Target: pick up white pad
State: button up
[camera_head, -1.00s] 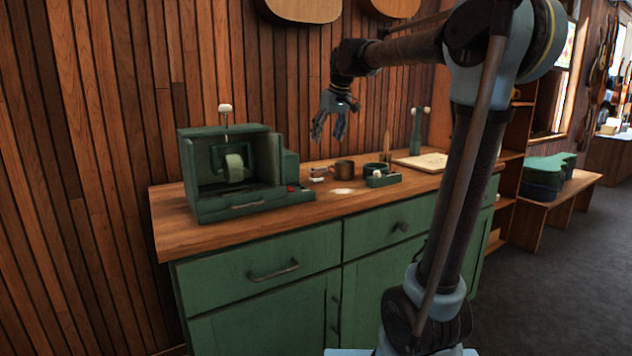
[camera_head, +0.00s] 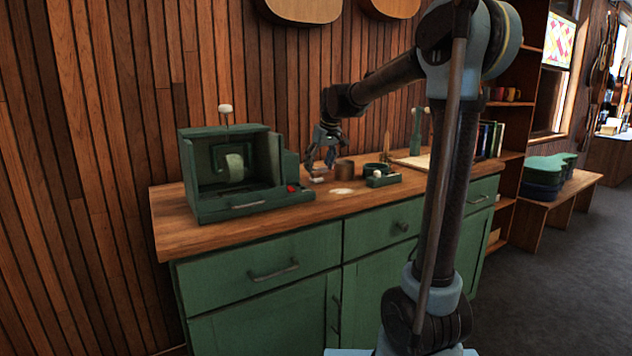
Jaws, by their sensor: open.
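A flat, pale round pad (camera_head: 341,191) lies on the wooden countertop. A small whitish block (camera_head: 319,180) with a reddish-brown part lies behind it and to the left; I cannot tell for certain which of the two is the white pad. My gripper (camera_head: 320,168) is open and points down just above the small block, with its fingers around or just over it. The fingers hide part of the block. Whether they touch it cannot be told.
A green machine (camera_head: 235,168) with an open front stands left of my gripper. A brown cup (camera_head: 345,170) stands close on the right, with a green holder (camera_head: 383,180) beyond it. The wooden countertop (camera_head: 250,217) is clear at the front. A wooden wall rises behind.

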aim_at(316, 173)
jog(key=x, duration=0.5)
jog(key=shift+w+a, duration=0.1)
jog(key=shift+r, duration=0.1)
jog(key=c, duration=1)
